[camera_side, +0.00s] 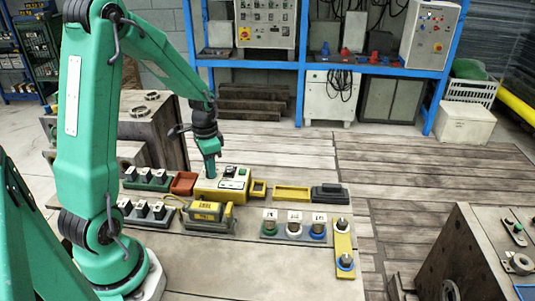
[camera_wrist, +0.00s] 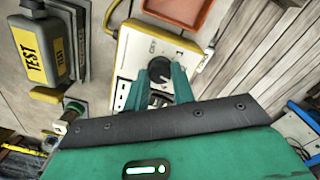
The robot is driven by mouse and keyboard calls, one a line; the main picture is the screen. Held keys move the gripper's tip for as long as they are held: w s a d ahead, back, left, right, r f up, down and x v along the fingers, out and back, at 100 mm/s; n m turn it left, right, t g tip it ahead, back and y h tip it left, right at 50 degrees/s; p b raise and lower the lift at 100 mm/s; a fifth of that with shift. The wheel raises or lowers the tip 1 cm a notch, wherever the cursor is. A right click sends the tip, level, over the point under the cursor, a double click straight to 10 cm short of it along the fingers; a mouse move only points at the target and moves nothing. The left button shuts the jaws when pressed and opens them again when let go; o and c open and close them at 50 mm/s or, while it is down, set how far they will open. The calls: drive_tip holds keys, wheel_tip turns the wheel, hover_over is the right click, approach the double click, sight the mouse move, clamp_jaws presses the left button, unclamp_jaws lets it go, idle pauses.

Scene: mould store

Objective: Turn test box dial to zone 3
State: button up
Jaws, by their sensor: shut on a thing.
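The test box (camera_side: 235,186) is a yellow box with a white top panel, standing on the bench in the middle of the side view. Its white panel also shows in the wrist view (camera_wrist: 134,50). The dial (camera_wrist: 160,76) is a dark round knob on that panel, between the green fingers. My gripper (camera_side: 211,174) points down at the left part of the panel in the side view, hiding the dial there. In the wrist view my gripper (camera_wrist: 161,88) is shut on the dial. The zone the dial points to cannot be read.
An orange-red tray (camera_side: 184,183) stands just left of the box.

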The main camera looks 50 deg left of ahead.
drive_tip(key=shift+a+m, duration=0.1)
drive_tip(key=shift+m, duration=0.5)
drive_tip(key=o, duration=1)
drive_tip(key=shift+r, duration=3.85)
drive_tip(key=shift+r, duration=0.1)
